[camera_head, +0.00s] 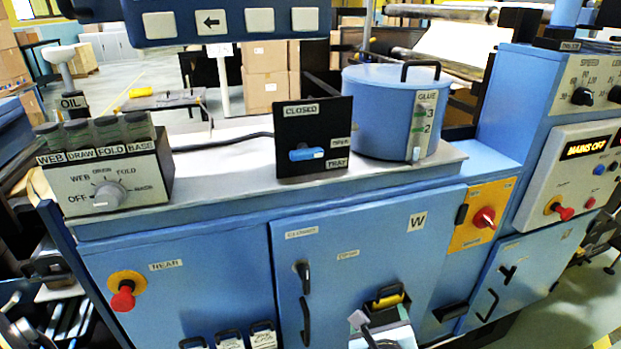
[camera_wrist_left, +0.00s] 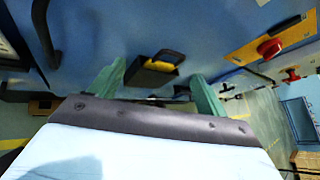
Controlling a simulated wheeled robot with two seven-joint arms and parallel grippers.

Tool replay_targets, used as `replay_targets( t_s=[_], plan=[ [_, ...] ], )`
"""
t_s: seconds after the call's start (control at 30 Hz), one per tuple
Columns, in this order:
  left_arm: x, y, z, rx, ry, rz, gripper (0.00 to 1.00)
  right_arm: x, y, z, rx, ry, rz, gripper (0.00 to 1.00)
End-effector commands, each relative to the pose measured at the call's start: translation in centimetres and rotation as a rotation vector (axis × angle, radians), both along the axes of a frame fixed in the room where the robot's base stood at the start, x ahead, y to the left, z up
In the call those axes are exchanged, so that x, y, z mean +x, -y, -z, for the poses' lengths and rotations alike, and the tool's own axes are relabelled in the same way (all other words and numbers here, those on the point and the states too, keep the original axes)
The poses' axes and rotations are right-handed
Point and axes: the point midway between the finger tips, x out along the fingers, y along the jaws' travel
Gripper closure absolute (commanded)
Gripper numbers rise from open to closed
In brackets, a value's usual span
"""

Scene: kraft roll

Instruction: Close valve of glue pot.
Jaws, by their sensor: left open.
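The glue pot (camera_head: 392,105) is a blue drum with a black lid handle and a "GLUE" level strip, standing on the grey top of the machine. Left of it is a black upright valve panel (camera_head: 313,125), marked "CLOSED" at the top, "OPEN" at the right and "TRAY" below. The blue valve lever (camera_head: 306,154) lies horizontal, its end toward "OPEN". My left gripper (camera_head: 382,325) is low in front of the blue cabinet, well below the valve. In the left wrist view its green fingers (camera_wrist_left: 155,88) are apart with nothing between them. My right gripper is not visible.
A black holder with a yellow handle (camera_head: 388,299) juts from the cabinet near my left gripper; it also shows in the left wrist view (camera_wrist_left: 155,70). A selector box (camera_head: 105,180) with bottles stands left of the valve. A red knob (camera_head: 484,218) is at the right.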

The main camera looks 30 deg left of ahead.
Motion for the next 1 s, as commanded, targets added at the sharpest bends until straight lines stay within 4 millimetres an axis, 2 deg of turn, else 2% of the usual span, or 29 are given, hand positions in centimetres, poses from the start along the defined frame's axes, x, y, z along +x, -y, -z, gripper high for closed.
replay_targets(
  t_s=[0.03,0.1,0.2,0.3,0.4,0.57,0.77,1.0],
  plan=[
    [0.5,-0.2,-6.8,0.119,0.065,-0.011,0.24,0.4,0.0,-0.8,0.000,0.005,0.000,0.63],
    [-0.1,-1.1,-14.1,0.277,0.113,-0.058,0.24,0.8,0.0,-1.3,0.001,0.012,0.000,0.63],
    [-2.4,-2.9,-22.2,0.435,0.139,-0.157,0.24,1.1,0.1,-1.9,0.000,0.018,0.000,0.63],
    [-5.0,-4.6,-27.2,0.522,0.132,-0.249,0.24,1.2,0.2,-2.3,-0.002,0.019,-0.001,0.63],
    [-6.9,-5.7,-29.9,0.564,0.113,-0.309,0.24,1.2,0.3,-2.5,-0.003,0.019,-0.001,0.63],
    [-7.6,-6.9,-31.1,0.587,0.096,-0.344,0.24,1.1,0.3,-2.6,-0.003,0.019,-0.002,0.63],
    [-5.6,-9.3,-31.1,0.592,0.096,-0.346,0.24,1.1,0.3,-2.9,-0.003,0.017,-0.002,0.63],
    [-2.2,-13.3,-31.1,0.591,0.096,-0.344,0.24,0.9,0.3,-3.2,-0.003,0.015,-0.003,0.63]
  ],
)
